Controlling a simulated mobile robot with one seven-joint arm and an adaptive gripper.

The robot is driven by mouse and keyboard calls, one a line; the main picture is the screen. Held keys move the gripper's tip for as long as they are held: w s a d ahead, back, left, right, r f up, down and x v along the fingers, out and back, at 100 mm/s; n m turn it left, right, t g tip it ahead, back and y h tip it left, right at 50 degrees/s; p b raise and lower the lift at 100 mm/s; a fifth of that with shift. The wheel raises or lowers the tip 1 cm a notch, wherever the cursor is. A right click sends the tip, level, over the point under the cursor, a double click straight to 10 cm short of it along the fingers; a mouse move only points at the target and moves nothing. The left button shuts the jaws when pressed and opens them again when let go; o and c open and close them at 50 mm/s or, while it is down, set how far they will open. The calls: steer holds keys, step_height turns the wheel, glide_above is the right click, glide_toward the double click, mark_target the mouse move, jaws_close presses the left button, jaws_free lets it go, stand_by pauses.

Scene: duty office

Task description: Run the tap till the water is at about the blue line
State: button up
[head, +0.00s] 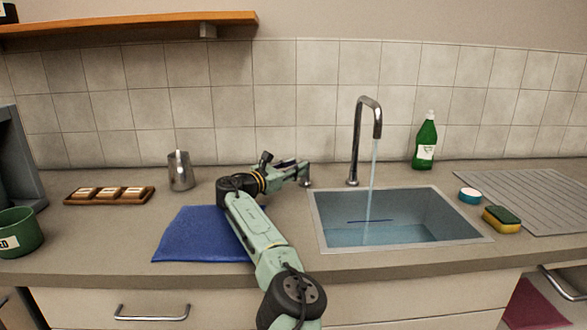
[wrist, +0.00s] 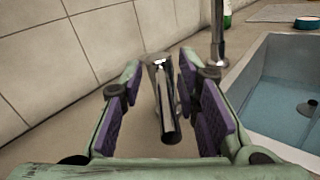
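The chrome tap (head: 367,108) stands behind the sink (head: 318,222), and a stream of water (head: 372,178) runs from its spout into the basin. Pale blue water (head: 400,236) covers the bottom. The dark blue line (head: 370,220) is on the back wall, at or just above the water's far edge; I cannot tell exactly. My gripper (head: 303,170) is at the tap's lever, left of the spout. In the wrist view, the chrome lever (wrist: 166,105) lies between my gripper's (wrist: 165,100) spread purple pads, with gaps on both sides. The wrist view also shows the water (wrist: 280,95).
A green bottle (head: 426,142), a blue-and-white round item (head: 470,195), a sponge (head: 502,219) and a draining board (head: 540,195) are around the sink's right side. A blue cloth (head: 197,238) lies under my arm. A metal jug (head: 181,171) and wooden tray (head: 108,201) stand left.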

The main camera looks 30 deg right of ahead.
steer(key=shift+f, duration=0.1)
step_height(320, 180, up, 10)
steer(key=shift+f, duration=0.25)
steer(key=shift+r, duration=0.25)
